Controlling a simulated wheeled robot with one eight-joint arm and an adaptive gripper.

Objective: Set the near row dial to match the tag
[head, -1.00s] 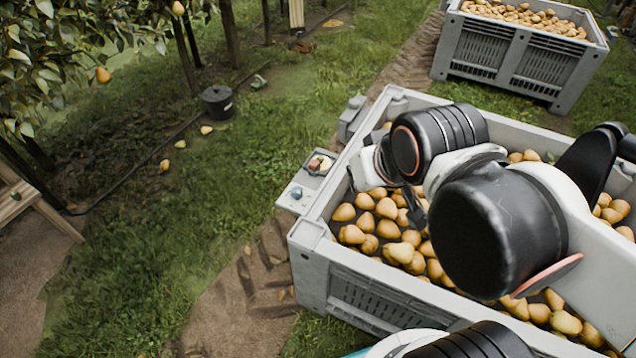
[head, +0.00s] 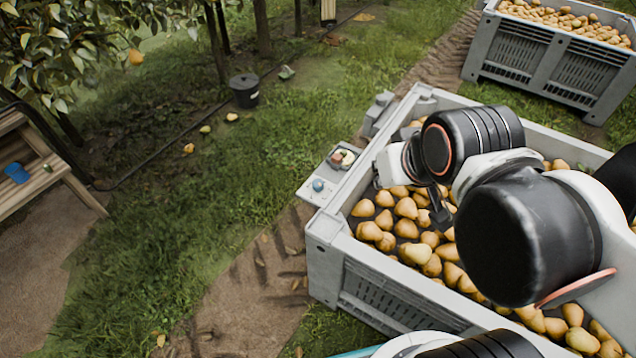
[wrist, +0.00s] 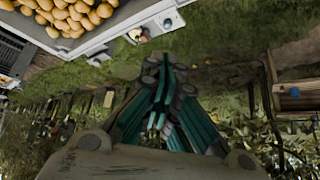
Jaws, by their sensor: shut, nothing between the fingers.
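A light grey control panel (head: 309,194) sticks out from the left wall of the near pear bin. No dial marking or tag can be read. My gripper (head: 440,212) is over the pears, right of the panel and apart from it, partly hidden by my arm. In the wrist view its fingers (wrist: 164,72) are together and empty.
The near bin (head: 365,292) is full of pears, with a raised rim beside the panel. A second bin (head: 540,62) stands at the back right. A wooden bench (head: 35,180) holding a blue item (head: 17,172) is at left.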

